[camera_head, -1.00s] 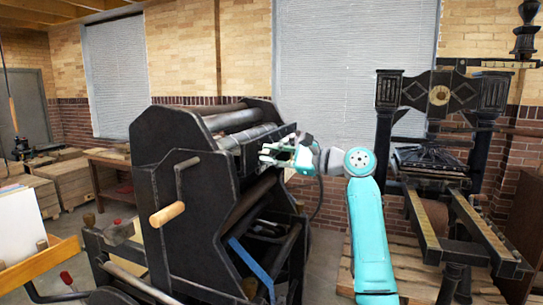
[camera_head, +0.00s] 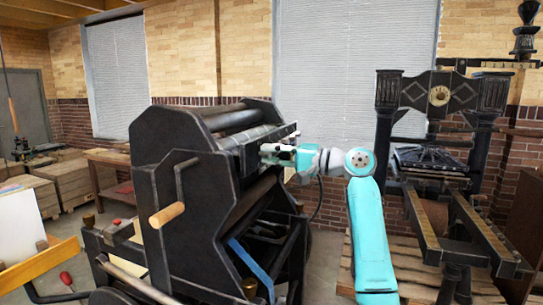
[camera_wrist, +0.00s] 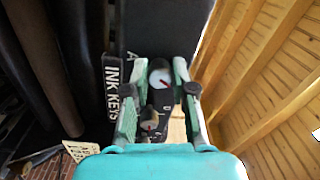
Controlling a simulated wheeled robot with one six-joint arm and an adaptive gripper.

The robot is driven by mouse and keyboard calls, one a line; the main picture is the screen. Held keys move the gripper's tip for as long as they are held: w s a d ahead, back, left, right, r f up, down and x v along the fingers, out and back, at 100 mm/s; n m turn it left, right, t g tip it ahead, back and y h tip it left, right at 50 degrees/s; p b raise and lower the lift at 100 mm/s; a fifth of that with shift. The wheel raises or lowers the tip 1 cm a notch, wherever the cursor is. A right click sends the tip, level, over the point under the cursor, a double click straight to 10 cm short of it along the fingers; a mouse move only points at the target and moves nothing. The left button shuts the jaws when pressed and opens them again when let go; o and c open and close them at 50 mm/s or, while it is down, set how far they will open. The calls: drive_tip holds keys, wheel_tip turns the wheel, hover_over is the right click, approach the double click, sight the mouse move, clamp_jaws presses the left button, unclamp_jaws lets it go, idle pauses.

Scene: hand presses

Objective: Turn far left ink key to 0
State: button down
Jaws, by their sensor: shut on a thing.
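My gripper (camera_head: 268,151) is at the ink key rail (camera_head: 262,136) on the upper right side of the large black press. In the wrist view my gripper (camera_wrist: 163,82) has its two fingers on either side of a small dial (camera_wrist: 160,77) with a pale face and a red needle. A dark ink key knob (camera_wrist: 150,122) shows between the fingers, nearer the palm. The gripper is shut on an ink key, whose grip point is partly hidden by the fingers. The numbers on the dial are too small to read.
A black "INK KEYS" sign (camera_wrist: 112,88) stands close beside one finger in the wrist view, with a letter A near the dial. A second iron press (camera_head: 440,95) stands at the right. The crank with a wooden handle (camera_head: 167,214) is on the press's near side.

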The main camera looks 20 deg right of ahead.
drive_tip(key=n, duration=0.6)
drive_tip(key=shift+f+n, duration=0.1)
drive_tip(key=shift+n, duration=0.3)
idle(0.3)
drive_tip(key=c, duration=1)
unclamp_jaws()
drive_tip(key=shift+o, duration=0.2)
drive_tip(key=shift+s+d, duration=0.1)
drive_tip(key=v, duration=1.1)
drive_tip(key=shift+s+d, duration=0.15)
drive_tip(key=shift+d, duration=0.25)
